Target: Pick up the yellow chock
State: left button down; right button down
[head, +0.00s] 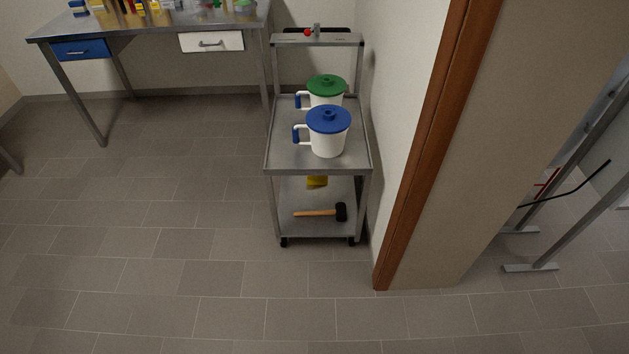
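A small yellow object (317,182), which looks like the yellow chock, lies on the lower shelf of a grey metal cart. Its upper part is hidden by the front edge of the top shelf. A mallet (322,212) with a wooden handle and black head lies in front of it on the same shelf. Neither of my grippers shows in the head view.
The cart (280,158) carries a blue-lidded jug (328,143) and a green-lidded jug (326,87) on top. A wall end with brown trim (425,150) stands close at its right. A workbench (150,27) stands at back left. The floor (180,240) in front is clear.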

aim_at(311, 180)
jog(key=z, duration=0.25)
jog(key=i+j+z, duration=0.15)
jog(key=z, duration=0.25)
jog(key=i+j+z, duration=0.15)
jog(key=j+z, duration=0.25)
jog(key=i+j+z, duration=0.1)
jog(key=z, duration=0.35)
jog(key=j+z, duration=0.55)
jog(key=j, duration=0.75)
jog(key=j+z, duration=0.15)
jog(key=j, duration=0.8)
jog(key=k+j+z, duration=0.15)
jog(key=j, duration=1.6)
